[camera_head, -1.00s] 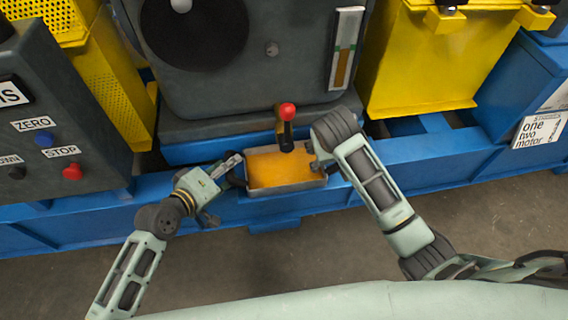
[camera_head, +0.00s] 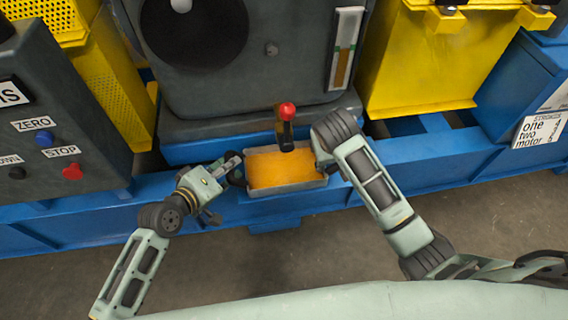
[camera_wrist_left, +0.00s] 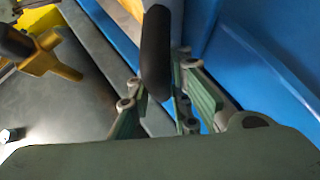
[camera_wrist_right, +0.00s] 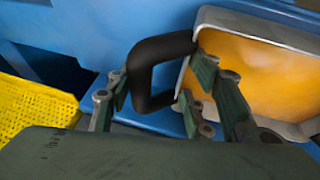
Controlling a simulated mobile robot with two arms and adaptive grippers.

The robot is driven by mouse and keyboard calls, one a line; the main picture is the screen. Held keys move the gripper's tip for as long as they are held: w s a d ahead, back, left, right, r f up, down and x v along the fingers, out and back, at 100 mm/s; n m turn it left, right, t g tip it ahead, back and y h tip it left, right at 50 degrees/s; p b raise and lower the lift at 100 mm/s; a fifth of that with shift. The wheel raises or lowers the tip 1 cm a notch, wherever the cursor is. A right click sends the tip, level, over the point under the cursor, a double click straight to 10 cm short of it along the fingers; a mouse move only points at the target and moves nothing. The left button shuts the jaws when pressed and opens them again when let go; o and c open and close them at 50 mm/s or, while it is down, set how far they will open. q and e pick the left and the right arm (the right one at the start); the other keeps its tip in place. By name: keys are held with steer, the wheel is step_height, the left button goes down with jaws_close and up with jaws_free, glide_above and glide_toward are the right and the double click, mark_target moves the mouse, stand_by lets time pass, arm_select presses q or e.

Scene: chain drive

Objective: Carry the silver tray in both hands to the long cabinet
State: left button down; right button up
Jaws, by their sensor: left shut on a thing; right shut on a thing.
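The silver tray (camera_head: 288,188), with an orange-yellow content or floor, is in the middle of the head view, in front of the grey machine. Its pale rim (camera_wrist_right: 262,30) and a black loop handle (camera_wrist_right: 148,66) show in the right wrist view. My left gripper (camera_head: 236,171) is shut on the tray's left handle, which stands between the fingers in the left wrist view (camera_wrist_left: 157,55). My right gripper (camera_head: 323,166) is at the right end, its fingers around the other handle. The tray looks about level. No long cabinet is recognisable.
A red-knobbed lever (camera_head: 287,112) stands right behind the tray. A blue base beam (camera_head: 420,165) runs along the machine below it. A grey control box (camera_head: 58,120) is at left, and a yellow housing (camera_head: 425,60) at right. Bare floor (camera_head: 450,225) lies in front.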

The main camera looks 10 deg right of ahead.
steer(key=shift+d, duration=0.1)
jaws_close()
steer(key=shift+s, duration=0.1)
arm_select(q)
steer(key=shift+r, duration=0.25)
arm_select(e)
steer(key=shift+r, duration=0.15)
